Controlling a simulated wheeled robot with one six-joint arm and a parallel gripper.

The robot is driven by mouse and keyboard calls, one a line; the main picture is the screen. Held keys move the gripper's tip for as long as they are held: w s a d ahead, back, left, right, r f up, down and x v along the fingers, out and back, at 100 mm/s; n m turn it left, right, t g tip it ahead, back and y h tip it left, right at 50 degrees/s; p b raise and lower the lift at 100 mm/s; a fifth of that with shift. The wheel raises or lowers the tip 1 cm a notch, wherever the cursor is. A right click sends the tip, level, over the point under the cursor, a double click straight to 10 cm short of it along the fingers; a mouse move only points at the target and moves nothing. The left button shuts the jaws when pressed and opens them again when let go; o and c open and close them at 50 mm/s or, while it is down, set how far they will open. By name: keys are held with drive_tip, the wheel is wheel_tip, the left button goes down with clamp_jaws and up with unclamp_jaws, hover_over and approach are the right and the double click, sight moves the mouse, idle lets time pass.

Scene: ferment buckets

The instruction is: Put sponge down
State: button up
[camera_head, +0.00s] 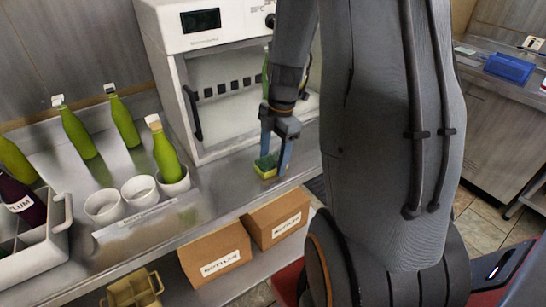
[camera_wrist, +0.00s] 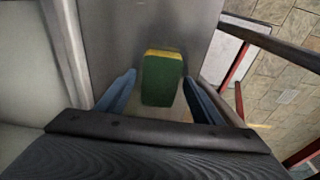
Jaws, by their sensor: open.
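The sponge (camera_head: 266,166) is green on top with a yellow layer below. In the head view it sits at the counter near its front edge, to the right of the bottles. In the wrist view the sponge (camera_wrist: 162,78) lies between the two blue fingers, with a visible gap on each side. My gripper (camera_head: 276,164) points down around the sponge and is open. It also shows in the wrist view (camera_wrist: 160,100). Whether the sponge's underside rests fully on the counter is hard to see.
A white cabinet appliance (camera_head: 215,40) stands behind the gripper. White cups (camera_head: 140,190) and green bottles (camera_head: 165,155) stand to the left, beside a white crate (camera_head: 45,250). Boxes labelled bottles (camera_head: 215,255) sit below the counter. Bare steel counter (camera_head: 225,182) lies left of the sponge.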

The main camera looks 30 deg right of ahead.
wheel_tip(320, 180, up, 12)
drive_tip(key=d+b, duration=0.2)
drive_tip(key=s+a+f+m+h, duration=0.1)
drive_tip(key=s+a+f+m, duration=0.3)
drive_tip(key=a+m, duration=0.3)
drive_tip(key=s+a+f+m+t, duration=0.1)
drive_tip(key=s+a+f+m, duration=0.2)
drive_tip(key=a+m, duration=0.5)
drive_tip(key=f+m, duration=0.1)
drive_tip(key=m, duration=0.2)
drive_tip(key=shift+s+a+h, duration=0.15)
drive_tip(key=shift+s+h, duration=0.2)
drive_tip(key=shift+h, duration=0.05)
idle(0.6)
